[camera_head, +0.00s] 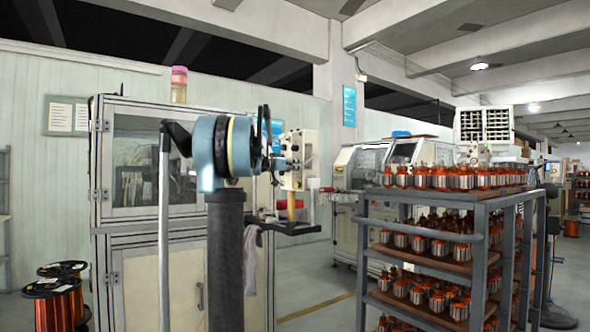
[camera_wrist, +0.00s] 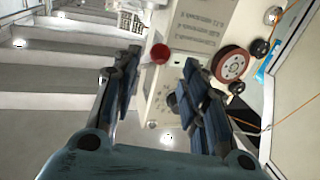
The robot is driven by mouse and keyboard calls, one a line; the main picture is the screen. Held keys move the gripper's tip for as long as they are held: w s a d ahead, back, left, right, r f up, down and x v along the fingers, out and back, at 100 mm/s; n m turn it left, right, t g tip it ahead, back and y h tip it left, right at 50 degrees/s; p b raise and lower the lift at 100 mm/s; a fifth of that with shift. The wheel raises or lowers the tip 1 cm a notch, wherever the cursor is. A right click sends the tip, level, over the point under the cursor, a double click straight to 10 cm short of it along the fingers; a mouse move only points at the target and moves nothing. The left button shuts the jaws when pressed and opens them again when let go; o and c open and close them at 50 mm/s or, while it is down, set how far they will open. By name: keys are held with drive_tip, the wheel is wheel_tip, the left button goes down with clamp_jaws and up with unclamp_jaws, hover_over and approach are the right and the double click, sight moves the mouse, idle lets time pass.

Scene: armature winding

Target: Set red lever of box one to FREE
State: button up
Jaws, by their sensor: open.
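A beige control box (camera_head: 297,160) with a pale front is at mid-picture in the head view, beside the tall cabinet. In the wrist view the box's panel (camera_wrist: 201,25) fills the upper middle, with printed lines too small to read. A round red knob (camera_wrist: 159,53), which may be the red lever's end, shows between my finger ends; its shaft and its setting cannot be made out. My gripper (camera_wrist: 160,75) is open and empty, facing the panel. In the head view my gripper (camera_head: 272,155) is seen edge-on close to the box. Contact with the knob cannot be told.
A red-brown wheel (camera_wrist: 232,64) and black knobs (camera_wrist: 260,47) sit right of my right finger. A cabinet (camera_head: 130,250) stands left in the head view. A rack (camera_head: 462,220) of copper-wound armatures stands right. Wire spools (camera_head: 54,300) are at lower left. Floor is open between cabinet and rack.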

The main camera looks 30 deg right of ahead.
sight(306, 162)
drive_tip(key=shift+x, duration=1.65)
clamp_jaws()
